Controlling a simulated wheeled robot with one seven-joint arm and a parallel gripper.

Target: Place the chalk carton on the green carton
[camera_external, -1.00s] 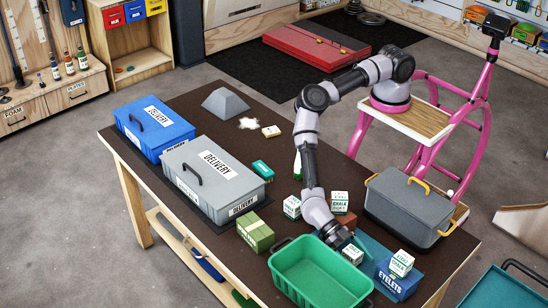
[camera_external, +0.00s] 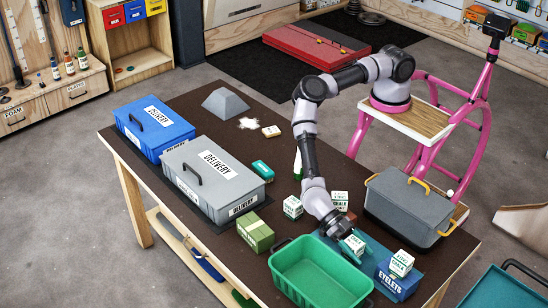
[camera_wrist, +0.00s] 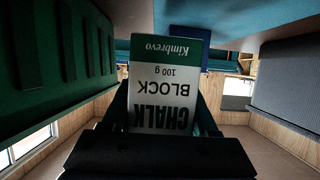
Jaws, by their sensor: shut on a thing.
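My gripper (camera_external: 346,236) is shut on a white and green chalk carton (camera_external: 355,244), held over the table between the green tub and the grey bin. In the wrist view the chalk carton (camera_wrist: 165,85) fills the space between the fingers, its "CHALK BLOCK" lettering upside down. The green carton (camera_external: 255,232) lies on the table left of my gripper, beyond the tub's left end. Its top looks bare.
The open green tub (camera_external: 300,285) stands just left of the held carton. More chalk cartons stand nearby (camera_external: 292,207), and one sits on the blue eyelets box (camera_external: 398,285). A grey lidded bin (camera_external: 405,208) is at right; a grey delivery box (camera_external: 208,190) is beyond the green carton.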

